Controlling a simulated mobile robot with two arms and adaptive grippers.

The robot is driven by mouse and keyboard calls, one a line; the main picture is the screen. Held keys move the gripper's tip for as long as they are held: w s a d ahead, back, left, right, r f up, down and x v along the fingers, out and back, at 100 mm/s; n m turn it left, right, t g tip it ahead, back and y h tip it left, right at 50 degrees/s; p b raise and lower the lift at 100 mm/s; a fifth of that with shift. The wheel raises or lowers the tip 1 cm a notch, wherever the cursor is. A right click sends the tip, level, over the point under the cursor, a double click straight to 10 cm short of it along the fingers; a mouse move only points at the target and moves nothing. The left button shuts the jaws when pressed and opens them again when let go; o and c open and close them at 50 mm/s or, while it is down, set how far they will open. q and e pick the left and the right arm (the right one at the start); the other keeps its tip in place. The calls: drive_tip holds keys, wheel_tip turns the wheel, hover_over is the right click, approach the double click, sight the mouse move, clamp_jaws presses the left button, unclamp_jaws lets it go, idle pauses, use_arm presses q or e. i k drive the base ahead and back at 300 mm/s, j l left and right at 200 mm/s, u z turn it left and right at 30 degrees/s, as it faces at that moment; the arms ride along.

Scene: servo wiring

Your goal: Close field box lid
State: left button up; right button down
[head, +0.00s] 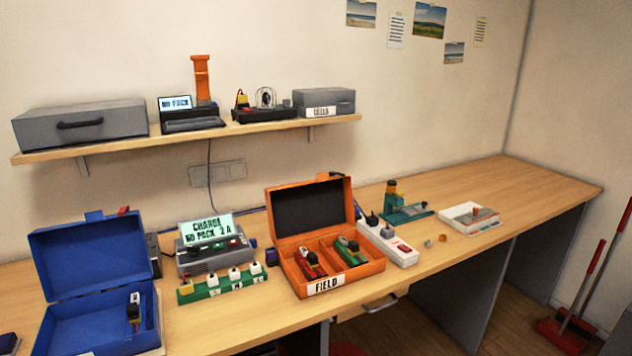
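The orange box labelled FIELD (374,268) stands near the front edge of the table, right of the middle. Its lid (277,227) is open and stands up at the back, showing a black inner face. Inside are two compartments, each holding a red or green item with dark and white parts: the red one (311,265) on the left, the green one (348,252) on the right. Neither of my grippers shows in the head view.
An open blue box (88,330) stands at the left. A charger with a lit screen (205,229) and a green rack (222,289) lie between the boxes. A white power strip (388,245) sits close against the orange box's right side. Free tabletop lies farther right.

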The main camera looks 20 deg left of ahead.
sight(298, 211)
drive_tip(key=i+u, duration=0.15)
drive_tip(key=u, duration=0.3)
drive_tip(key=i+l+u, duration=0.15)
drive_tip(key=u, duration=0.35)
drive_tip(key=i+l+u, duration=0.15)
drive_tip(key=u, duration=0.3)
